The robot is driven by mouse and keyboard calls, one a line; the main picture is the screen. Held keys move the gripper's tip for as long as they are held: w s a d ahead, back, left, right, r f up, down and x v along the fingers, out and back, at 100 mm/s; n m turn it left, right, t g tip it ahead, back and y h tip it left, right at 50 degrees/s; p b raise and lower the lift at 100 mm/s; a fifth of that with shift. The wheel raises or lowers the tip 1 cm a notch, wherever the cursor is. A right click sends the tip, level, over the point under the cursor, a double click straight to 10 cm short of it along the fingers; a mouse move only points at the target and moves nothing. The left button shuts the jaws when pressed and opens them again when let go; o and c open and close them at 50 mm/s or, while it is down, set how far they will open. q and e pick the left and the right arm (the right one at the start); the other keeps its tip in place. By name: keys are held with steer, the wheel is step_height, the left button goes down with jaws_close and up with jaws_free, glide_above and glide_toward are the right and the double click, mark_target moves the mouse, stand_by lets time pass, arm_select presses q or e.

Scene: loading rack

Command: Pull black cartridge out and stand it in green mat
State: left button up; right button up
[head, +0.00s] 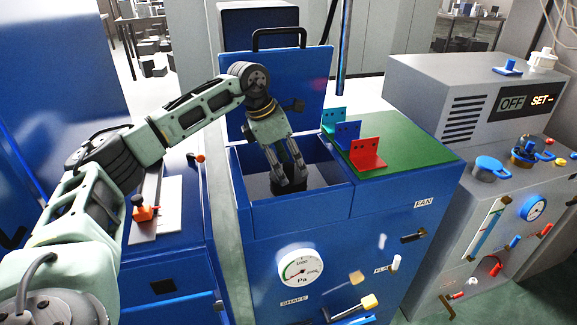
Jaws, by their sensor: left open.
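My left gripper (289,184) reaches down into the open bay of the blue cabinet (325,240), fingers pointing down and apart. A dark shape shows around and behind the fingers inside the bay. I cannot make out clearly whether it is the black cartridge, as the gripper and the bay walls hide much of it. The green mat (412,139) lies on the cabinet top, right of the bay. My right gripper is not in view.
A red bracket (368,155), a blue bracket (346,133) and a teal bracket (332,117) stand along the mat's left side. The raised blue lid (300,85) is behind the bay. A grey unit (460,90) stands right. The mat's middle and right are clear.

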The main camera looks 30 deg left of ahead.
arm_select(q)
steer(key=shift+s, duration=0.1)
steer(key=c, duration=0.5)
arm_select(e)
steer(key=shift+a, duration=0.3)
arm_select(q)
steer(key=shift+f, duration=0.1)
jaws_close()
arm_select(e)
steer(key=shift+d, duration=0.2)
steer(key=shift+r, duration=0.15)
arm_select(q)
steer(key=shift+r+p, duration=1.4)
steer(key=shift+r, duration=0.5)
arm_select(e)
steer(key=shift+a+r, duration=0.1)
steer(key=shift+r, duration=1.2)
